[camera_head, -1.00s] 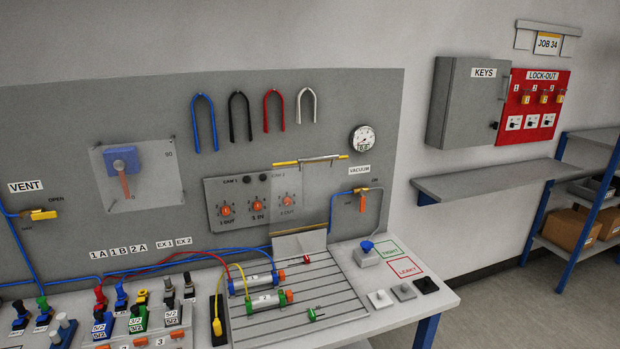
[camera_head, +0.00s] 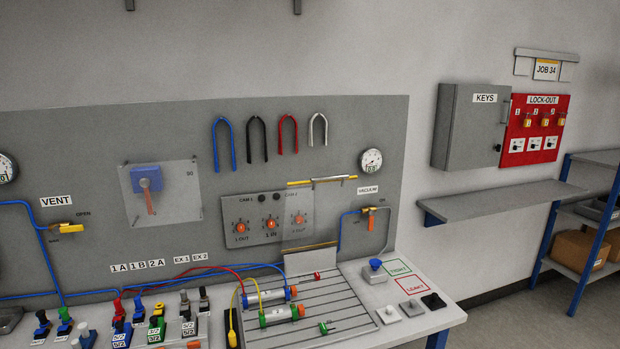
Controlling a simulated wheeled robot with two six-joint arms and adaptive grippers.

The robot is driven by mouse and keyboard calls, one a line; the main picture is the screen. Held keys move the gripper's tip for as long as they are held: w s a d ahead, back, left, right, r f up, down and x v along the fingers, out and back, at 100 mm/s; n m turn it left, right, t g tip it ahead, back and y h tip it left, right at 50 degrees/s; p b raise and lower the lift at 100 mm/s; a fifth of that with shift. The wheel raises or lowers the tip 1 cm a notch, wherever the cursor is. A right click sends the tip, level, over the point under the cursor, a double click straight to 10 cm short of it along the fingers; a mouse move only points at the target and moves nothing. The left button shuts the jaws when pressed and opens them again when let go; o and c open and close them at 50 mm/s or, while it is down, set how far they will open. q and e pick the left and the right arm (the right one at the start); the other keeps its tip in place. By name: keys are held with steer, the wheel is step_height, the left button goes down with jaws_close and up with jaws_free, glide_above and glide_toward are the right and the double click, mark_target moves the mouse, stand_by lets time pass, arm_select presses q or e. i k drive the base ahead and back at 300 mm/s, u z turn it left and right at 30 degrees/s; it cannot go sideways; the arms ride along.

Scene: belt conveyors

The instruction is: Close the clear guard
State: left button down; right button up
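A clear pane (camera_head: 322,219), faint and see-through, stands in front of the grey backboard below a yellow-edged rail (camera_head: 320,182) with a pale bar on it. A second yellow-edged strip (camera_head: 310,247) runs along its lower side. The pane overlaps the right part of the grey knob panel (camera_head: 256,214), and the right orange knob (camera_head: 299,218) looks paler behind it. The left and middle orange knobs (camera_head: 241,226) are outside the pane. Another clear sheet (camera_head: 177,202) lies around a blue switch with a red lever (camera_head: 148,190). Neither gripper is in view.
A bench with a slotted plate (camera_head: 345,311) carries two cylinders with hoses. Valves crowd its left side (camera_head: 157,326). A wall shelf (camera_head: 500,203), grey key cabinet (camera_head: 472,130) and red lock-out board (camera_head: 540,130) are to the right. Floor shows at the lower right.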

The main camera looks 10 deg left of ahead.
mark_target(332, 178)
steer(key=z, duration=0.05)
steer(key=k, duration=0.9)
steer(key=u, duration=0.7)
steer(key=i, duration=1)
steer(key=z, duration=0.4)
steer(key=i, duration=0.75)
steer(key=z, duration=0.75)
